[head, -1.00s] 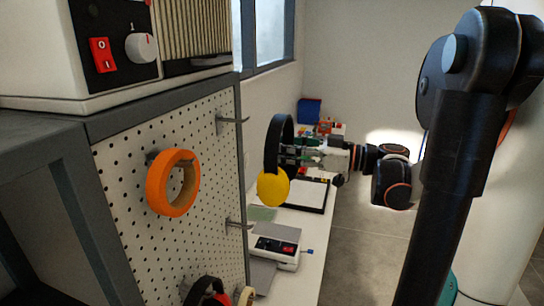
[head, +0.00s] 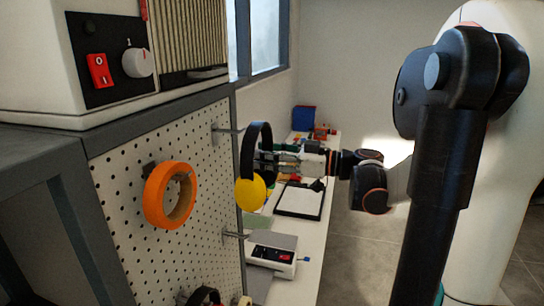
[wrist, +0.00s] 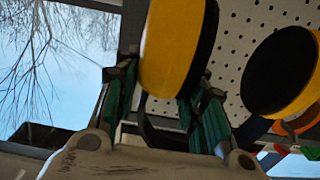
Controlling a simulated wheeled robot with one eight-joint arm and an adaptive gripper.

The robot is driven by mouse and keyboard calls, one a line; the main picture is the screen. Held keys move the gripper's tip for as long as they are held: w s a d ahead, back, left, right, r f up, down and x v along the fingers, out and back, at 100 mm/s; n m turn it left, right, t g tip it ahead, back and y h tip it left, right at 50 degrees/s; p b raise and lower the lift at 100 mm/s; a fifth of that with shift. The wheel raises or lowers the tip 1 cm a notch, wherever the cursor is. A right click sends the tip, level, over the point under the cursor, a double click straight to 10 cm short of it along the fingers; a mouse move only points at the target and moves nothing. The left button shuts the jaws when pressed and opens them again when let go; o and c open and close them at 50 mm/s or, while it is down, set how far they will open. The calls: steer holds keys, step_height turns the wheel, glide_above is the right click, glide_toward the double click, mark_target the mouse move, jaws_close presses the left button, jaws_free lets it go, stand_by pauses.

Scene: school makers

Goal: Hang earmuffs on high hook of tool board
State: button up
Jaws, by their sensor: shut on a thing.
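The earmuffs, with yellow cups (head: 251,192) and a black headband (head: 256,137), are held upright beside the tool board. My gripper (head: 268,163) is shut on them from the right. In the wrist view, my green fingers (wrist: 160,105) are on either side of one yellow cup (wrist: 172,45), and the other cup (wrist: 288,70) is at the right. The white perforated tool board (head: 150,235) has a high metal hook (head: 228,130) and a low hook (head: 235,235). The headband's top is close to the high hook's tip; I cannot tell whether they touch.
An orange tape roll (head: 170,195) hangs on the board's near part. A dark item (head: 203,297) hangs low. A bench behind holds a scale (head: 272,250), a black-framed tray (head: 300,200) and a blue bin (head: 304,118). A white machine (head: 110,60) stands above the board.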

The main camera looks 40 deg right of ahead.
mark_target(279, 163)
steer(key=shift+f+b+x, duration=0.15)
steer(key=shift+f+x, duration=0.1)
steer(key=shift+x, duration=0.9)
steer(key=shift+f+b+x, duration=0.15)
steer(key=shift+f+x, duration=0.1)
steer(key=shift+x, duration=0.85)
steer(key=shift+f+b+x, duration=0.15)
steer(key=shift+f+x, duration=0.1)
steer(key=shift+x, duration=0.9)
steer(key=o, duration=1.3)
steer(key=shift+c, duration=0.2)
steer(key=v, duration=1.2)
